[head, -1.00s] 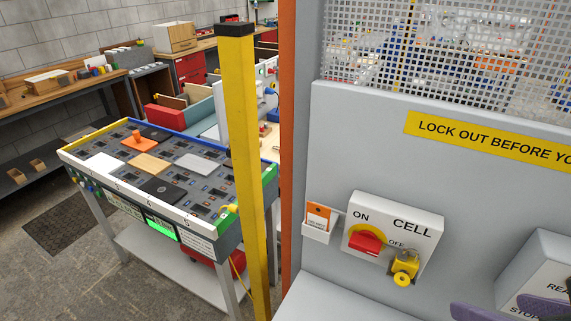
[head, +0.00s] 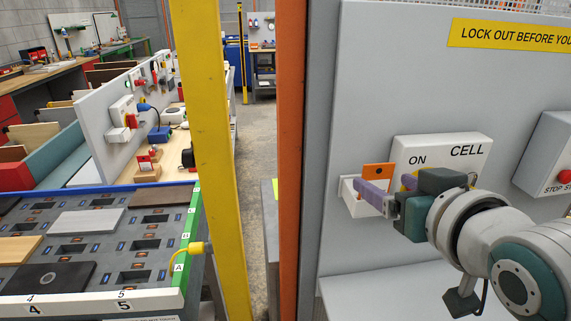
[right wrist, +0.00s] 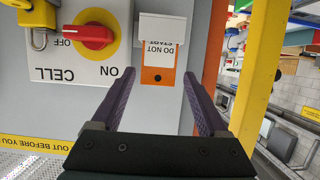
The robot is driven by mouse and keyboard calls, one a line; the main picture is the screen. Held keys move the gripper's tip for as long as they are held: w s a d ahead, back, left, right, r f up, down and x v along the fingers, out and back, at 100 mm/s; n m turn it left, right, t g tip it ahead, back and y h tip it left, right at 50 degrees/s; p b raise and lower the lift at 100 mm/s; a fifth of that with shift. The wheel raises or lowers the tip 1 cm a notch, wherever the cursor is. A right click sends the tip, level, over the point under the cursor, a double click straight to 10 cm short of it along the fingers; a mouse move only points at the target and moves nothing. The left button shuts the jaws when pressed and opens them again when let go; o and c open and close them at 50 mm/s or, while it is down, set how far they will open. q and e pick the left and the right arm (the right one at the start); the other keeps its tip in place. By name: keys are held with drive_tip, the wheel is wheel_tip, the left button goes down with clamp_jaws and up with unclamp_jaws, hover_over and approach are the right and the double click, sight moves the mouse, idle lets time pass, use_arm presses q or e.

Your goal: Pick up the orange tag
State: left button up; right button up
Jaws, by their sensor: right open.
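The orange tag (head: 379,170) stands in a small white holder (head: 350,197) on the grey cell panel, its top edge showing above the holder. In the right wrist view, which is upside down, the orange tag (right wrist: 158,76) shows its hole and part of "DO NOT START". My right gripper (head: 372,196) is open, its purple fingers pointing at the holder. In the right wrist view, the open gripper (right wrist: 160,74) has one finger on each side of the tag, with gaps visible. In the head view the fingers hide part of the holder. My left gripper is not in view.
Beside the holder is the CELL switch box (head: 468,155) with a red knob (right wrist: 95,37) and a yellow padlock (right wrist: 38,39). An orange post (head: 290,150) and a yellow post (head: 213,150) stand to the left. A board table (head: 70,265) is beyond.

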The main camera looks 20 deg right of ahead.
sight(377, 176)
drive_tip(key=shift+x, duration=3.8)
drive_tip(key=shift+r, duration=0.1)
drive_tip(key=c, duration=0.9)
